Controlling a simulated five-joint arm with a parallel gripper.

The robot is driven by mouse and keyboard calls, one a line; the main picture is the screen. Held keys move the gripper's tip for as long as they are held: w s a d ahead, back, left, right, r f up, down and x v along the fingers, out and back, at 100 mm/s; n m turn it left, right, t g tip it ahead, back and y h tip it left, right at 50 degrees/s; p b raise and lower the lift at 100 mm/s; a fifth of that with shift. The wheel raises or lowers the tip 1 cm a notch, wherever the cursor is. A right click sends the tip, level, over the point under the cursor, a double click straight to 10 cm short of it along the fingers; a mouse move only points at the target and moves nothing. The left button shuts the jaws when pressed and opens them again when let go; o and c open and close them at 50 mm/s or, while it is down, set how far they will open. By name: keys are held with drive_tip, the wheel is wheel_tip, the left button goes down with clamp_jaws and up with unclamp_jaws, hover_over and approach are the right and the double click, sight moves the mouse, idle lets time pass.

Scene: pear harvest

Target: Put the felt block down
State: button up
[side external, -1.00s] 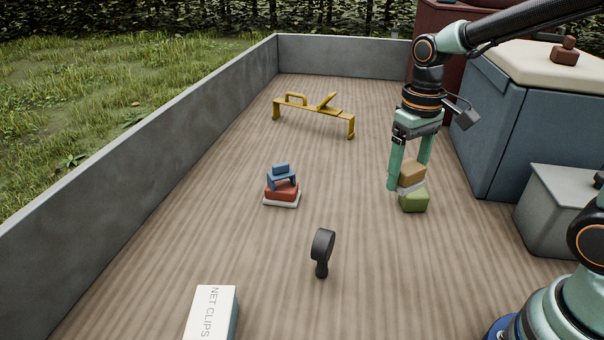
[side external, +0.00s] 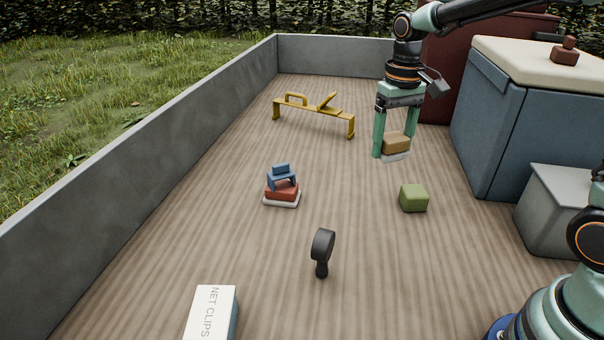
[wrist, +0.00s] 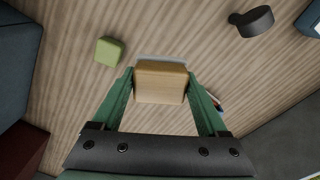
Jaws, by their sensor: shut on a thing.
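My gripper (side external: 395,146) is shut on a tan block with a pale layer under it, which I take as the felt block (side external: 396,143). In the wrist view the tan block (wrist: 160,82) sits between both fingers (wrist: 160,84), and a thin pale edge shows beyond it. It appears held above the wooden floor (side external: 350,185), with nothing seen directly under it. A green block (side external: 413,198) stands alone on the floor, nearer the camera and slightly right of my gripper; it also shows in the wrist view (wrist: 109,51).
A yellow frame (side external: 318,110) stands left of my gripper. A blue-and-red stack (side external: 282,186) on a pale base is left of centre. A black round-headed object (side external: 322,246) and a net clips box (side external: 212,315) are nearer. A blue cabinet (side external: 505,135) and grey box (side external: 556,215) bound the right.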

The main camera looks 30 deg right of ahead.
drive_tip(key=w+d+m, duration=0.3)
drive_tip(key=w+d, duration=0.3)
drive_tip(key=w, duration=0.2)
drive_tip(key=m, duration=0.4)
hover_over(378, 184)
wheel_tip(378, 184, down, 20)
drive_tip(key=shift+r, duration=0.1)
drive_tip(key=o, duration=1.4)
